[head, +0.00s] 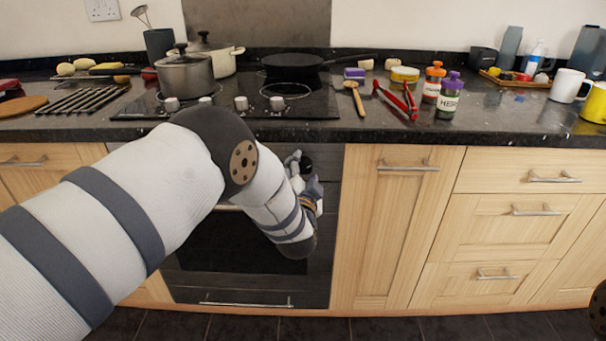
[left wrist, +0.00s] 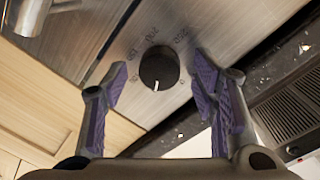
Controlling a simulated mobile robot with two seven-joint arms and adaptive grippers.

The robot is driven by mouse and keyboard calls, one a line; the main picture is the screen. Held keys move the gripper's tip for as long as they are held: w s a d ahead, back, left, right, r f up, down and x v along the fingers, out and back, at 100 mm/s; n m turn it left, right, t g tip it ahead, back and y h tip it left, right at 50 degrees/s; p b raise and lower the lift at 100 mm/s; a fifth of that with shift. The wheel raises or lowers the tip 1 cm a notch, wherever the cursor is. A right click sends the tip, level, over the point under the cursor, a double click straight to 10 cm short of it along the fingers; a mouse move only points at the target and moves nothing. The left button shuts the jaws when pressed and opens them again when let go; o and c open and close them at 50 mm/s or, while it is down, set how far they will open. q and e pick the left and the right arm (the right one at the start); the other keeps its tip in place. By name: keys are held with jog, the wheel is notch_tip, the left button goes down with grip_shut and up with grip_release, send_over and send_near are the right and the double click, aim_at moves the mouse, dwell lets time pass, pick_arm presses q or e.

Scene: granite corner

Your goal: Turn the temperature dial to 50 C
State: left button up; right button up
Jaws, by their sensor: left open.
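The temperature dial (left wrist: 159,69) is a round black knob with a white pointer line. It sits on the brushed metal oven panel (left wrist: 185,25), with printed numbers partly legible around it. The pointer is toward the bottom of the left wrist view. My left gripper (left wrist: 161,80) is open, with one purple-padded finger on each side of the dial and visible gaps between pads and knob. In the head view my left gripper (head: 304,174) is at the upper right of the oven front, and the dark dial (head: 306,164) shows between its fingers. My right gripper is out of view.
The oven door (head: 235,255) has a bar handle, partly hidden by my left arm. A metal bar end (left wrist: 32,16) shows in the left wrist view. Above is the black cooktop (head: 322,104) with pots and a pan. Wooden cabinets (head: 395,225) flank the oven.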

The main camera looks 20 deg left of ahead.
pick_arm(q)
jog(key=v, duration=1.2)
